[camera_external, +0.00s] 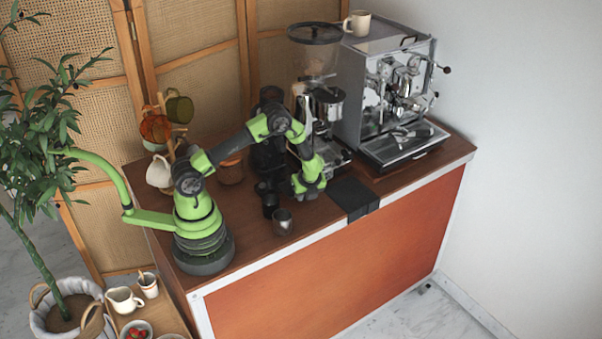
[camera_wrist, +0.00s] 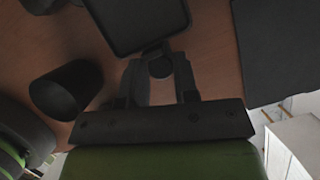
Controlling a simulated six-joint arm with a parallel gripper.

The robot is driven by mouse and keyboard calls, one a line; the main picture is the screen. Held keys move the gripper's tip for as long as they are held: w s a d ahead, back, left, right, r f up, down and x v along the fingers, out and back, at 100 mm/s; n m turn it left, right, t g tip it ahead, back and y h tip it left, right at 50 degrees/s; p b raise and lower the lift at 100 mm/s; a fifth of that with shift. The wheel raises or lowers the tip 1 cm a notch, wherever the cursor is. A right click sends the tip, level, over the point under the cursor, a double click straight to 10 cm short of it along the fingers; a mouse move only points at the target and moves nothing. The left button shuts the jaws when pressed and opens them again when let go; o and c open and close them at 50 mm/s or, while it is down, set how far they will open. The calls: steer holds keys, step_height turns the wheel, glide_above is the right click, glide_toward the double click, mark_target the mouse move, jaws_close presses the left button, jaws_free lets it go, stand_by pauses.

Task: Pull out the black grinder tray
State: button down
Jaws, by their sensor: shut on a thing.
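The black grinder tray (camera_wrist: 137,22) shows at the top of the wrist view as a dark rectangular tray with a raised rim. A short stem and a round dark knob (camera_wrist: 160,66) stick out from its near side. My gripper (camera_wrist: 160,76) is shut on this knob, with one finger on each side of it. In the external view the grinder (camera_external: 325,106) stands on the cart, left of the espresso machine. My wrist is low in front of the grinder there and hides much of the tray.
A black mat (camera_external: 352,196) lies over the cart's front edge, right of my gripper. A metal cup (camera_external: 283,222) stands near the front edge. A dark cup (camera_wrist: 66,90) is close on the left in the wrist view. The espresso machine (camera_external: 385,85) stands at the right.

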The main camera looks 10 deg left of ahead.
steer(key=shift+s+d, duration=0.5)
steer(key=shift+d, duration=0.25)
steer(key=c, duration=0.9)
jaws_free()
steer(key=shift+a, duration=0.1)
steer(key=shift+r, duration=0.1)
steer(key=v, duration=1)
